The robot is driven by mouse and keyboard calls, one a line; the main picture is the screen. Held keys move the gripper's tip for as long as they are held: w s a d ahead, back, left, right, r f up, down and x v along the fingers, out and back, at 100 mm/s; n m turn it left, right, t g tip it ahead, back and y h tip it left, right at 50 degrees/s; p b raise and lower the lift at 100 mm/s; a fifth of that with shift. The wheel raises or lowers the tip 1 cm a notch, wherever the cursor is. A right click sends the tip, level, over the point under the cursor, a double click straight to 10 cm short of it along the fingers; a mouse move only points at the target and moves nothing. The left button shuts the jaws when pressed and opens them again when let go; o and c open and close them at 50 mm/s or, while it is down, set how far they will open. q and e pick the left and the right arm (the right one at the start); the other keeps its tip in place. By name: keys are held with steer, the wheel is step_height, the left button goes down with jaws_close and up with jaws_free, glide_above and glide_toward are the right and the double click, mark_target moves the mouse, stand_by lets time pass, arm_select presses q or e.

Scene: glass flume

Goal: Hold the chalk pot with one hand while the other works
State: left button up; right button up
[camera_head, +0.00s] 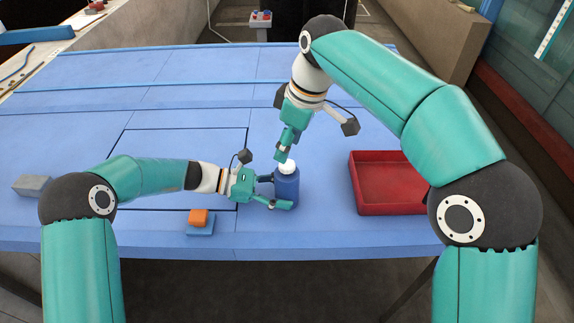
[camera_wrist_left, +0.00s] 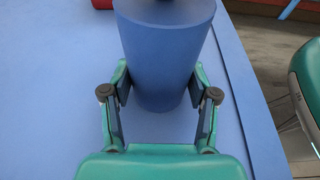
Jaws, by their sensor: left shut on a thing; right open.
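The chalk pot (camera_head: 287,188) is a blue round pot with a white top (camera_head: 287,167), standing upright on the blue table. My left gripper (camera_head: 280,191) is shut on the pot from its left side. In the left wrist view the pot (camera_wrist_left: 166,50) stands between the two fingers of the left gripper (camera_wrist_left: 160,97). My right gripper (camera_head: 284,154) is just above the white top, pointing down. It is open; whether it touches the top cannot be told, as its fingers partly cover it.
A red tray (camera_head: 360,208) lies to the right of the pot. An orange block (camera_head: 198,216) sits on a small blue block (camera_head: 200,230) near the front edge. A grey block (camera_head: 31,185) lies at the far left. The back of the blue table (camera_head: 200,65) is clear.

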arm_select(q)
steer(key=o, duration=0.9)
